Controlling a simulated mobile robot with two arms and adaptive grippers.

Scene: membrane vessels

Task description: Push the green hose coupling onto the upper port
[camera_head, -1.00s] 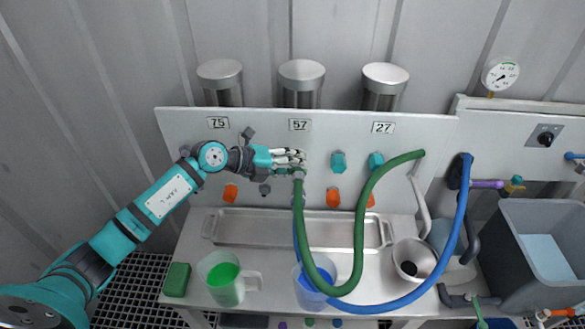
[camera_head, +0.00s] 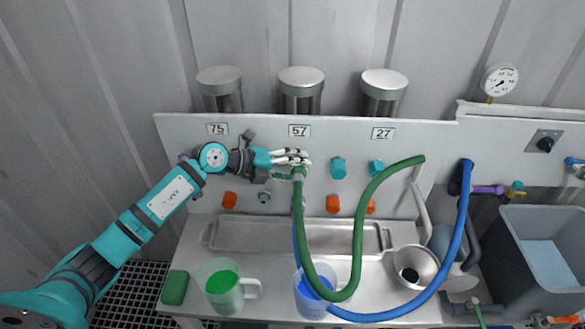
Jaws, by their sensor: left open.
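The green hose (camera_head: 358,231) loops from the panel's right side down over the bench and up to the panel below the label 57. My right gripper is not in view.
Orange (camera_head: 333,204) and teal (camera_head: 338,168) fittings stick out of the panel (camera_head: 440,140). A metal tray (camera_head: 260,236), a green-filled jug (camera_head: 222,287), a blue-filled jug (camera_head: 309,289) and a green sponge (camera_head: 174,288) stand on the bench.

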